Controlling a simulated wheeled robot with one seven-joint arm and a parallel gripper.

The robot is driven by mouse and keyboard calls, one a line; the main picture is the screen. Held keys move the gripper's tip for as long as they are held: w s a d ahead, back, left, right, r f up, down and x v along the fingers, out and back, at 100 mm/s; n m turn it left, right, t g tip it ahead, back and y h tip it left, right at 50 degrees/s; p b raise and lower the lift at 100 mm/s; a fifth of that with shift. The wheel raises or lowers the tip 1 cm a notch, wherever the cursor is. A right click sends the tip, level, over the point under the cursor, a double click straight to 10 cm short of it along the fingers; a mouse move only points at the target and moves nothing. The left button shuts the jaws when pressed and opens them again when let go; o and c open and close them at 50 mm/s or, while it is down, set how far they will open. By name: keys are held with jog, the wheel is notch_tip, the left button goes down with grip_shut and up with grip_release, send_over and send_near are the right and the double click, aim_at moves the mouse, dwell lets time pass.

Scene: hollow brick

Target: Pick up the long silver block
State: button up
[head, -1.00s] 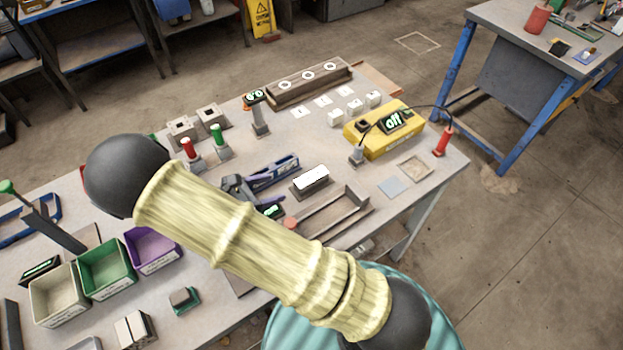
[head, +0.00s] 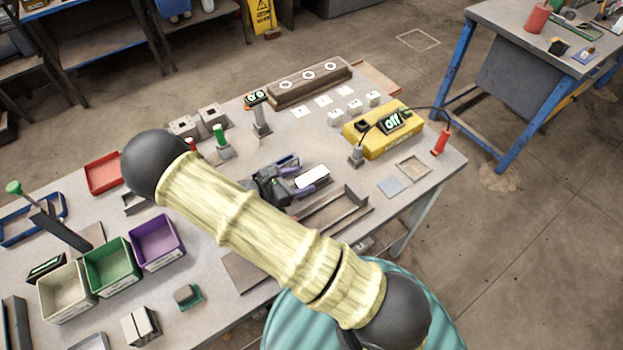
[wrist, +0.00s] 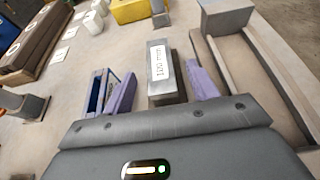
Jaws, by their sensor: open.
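The long silver block (wrist: 158,92) lies on the table and carries a white label reading "120 mm" in the wrist view. In the head view the block (head: 312,177) shows mostly as its bright white top. My gripper (wrist: 161,72) is open, with one purple finger to the left of the block and one to its right. Small gaps show between the fingers and the block. In the head view my gripper (head: 303,174) is at the block's near left end, and my arm hides part of the table before it.
A channel-shaped tray (head: 345,207) lies close to the right of the block. A blue-edged object (wrist: 97,92) is close beside the left finger. A yellow box (head: 383,133) reading "off" stands behind right. Green (head: 110,265) and purple (head: 157,242) bins stand at left.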

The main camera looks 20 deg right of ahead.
aim_at(311, 177)
jog(key=p+x, duration=0.1)
jog(key=x, duration=0.3)
jog(key=shift+w+d+f, duration=0.1)
jog(key=shift+w+d, duration=0.05)
jog(key=shift+d, duration=0.15)
jog(key=shift+c, duration=0.5)
jog(key=c, duration=1.1)
grip_shut()
notch_tip(311, 177, up, 10)
jog(key=shift+r+b, duration=0.1)
jog(key=shift+b, duration=0.5)
